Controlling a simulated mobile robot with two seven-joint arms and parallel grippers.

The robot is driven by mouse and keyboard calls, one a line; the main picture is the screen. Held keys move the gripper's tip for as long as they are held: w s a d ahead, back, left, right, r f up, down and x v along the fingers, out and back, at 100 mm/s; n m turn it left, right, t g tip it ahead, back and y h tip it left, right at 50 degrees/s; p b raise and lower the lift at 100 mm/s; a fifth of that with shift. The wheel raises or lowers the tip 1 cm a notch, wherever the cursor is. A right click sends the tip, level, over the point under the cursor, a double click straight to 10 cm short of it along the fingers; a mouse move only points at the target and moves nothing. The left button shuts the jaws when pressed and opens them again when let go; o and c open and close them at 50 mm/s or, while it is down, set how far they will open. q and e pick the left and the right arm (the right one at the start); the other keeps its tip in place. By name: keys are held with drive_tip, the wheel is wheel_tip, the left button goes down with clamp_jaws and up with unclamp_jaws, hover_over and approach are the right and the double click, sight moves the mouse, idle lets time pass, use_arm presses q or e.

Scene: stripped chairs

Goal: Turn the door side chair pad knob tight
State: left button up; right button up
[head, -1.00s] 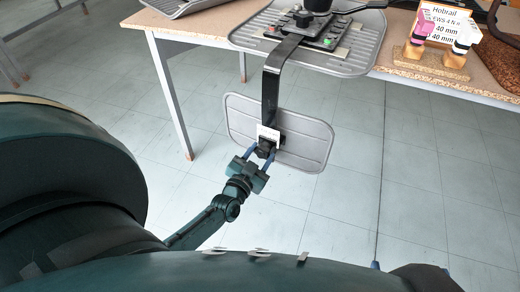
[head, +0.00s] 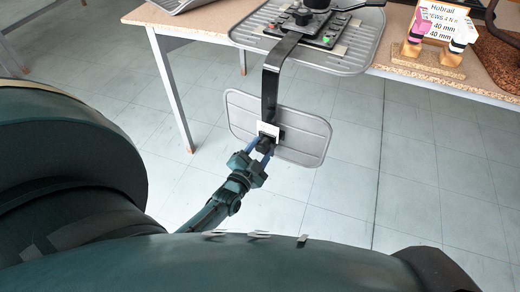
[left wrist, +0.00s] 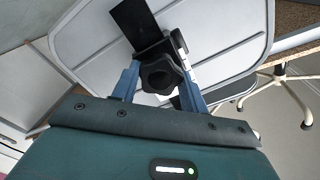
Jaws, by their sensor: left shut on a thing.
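The chair pad (head: 300,135) is a grey rounded panel hanging below the table edge on a black bent bar (head: 271,85). A black knob (head: 265,144) sits on the bar's lower end, in front of the pad, beside a white label (head: 269,130). My left gripper (head: 260,152) is shut on the knob from below. In the left wrist view the dark lobed knob (left wrist: 158,77) lies between the blue fingers of my left gripper (left wrist: 162,82), with the grey pad (left wrist: 215,35) behind it. My right gripper is not in view.
A wooden table (head: 215,18) stands above, with a grey seat panel (head: 355,45) on it carrying black fittings. Open tiled floor (head: 350,205) lies below.

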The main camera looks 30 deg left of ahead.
use_arm(q)
drive_tip(key=o, duration=1)
drive_tip(key=shift+s, duration=0.1)
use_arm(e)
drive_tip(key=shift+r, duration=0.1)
use_arm(q)
drive_tip(key=s+d+p, duration=0.1)
drive_tip(key=s+p, duration=0.1)
drive_tip(key=s, duration=1.1)
drive_tip(key=shift+d, duration=0.25)
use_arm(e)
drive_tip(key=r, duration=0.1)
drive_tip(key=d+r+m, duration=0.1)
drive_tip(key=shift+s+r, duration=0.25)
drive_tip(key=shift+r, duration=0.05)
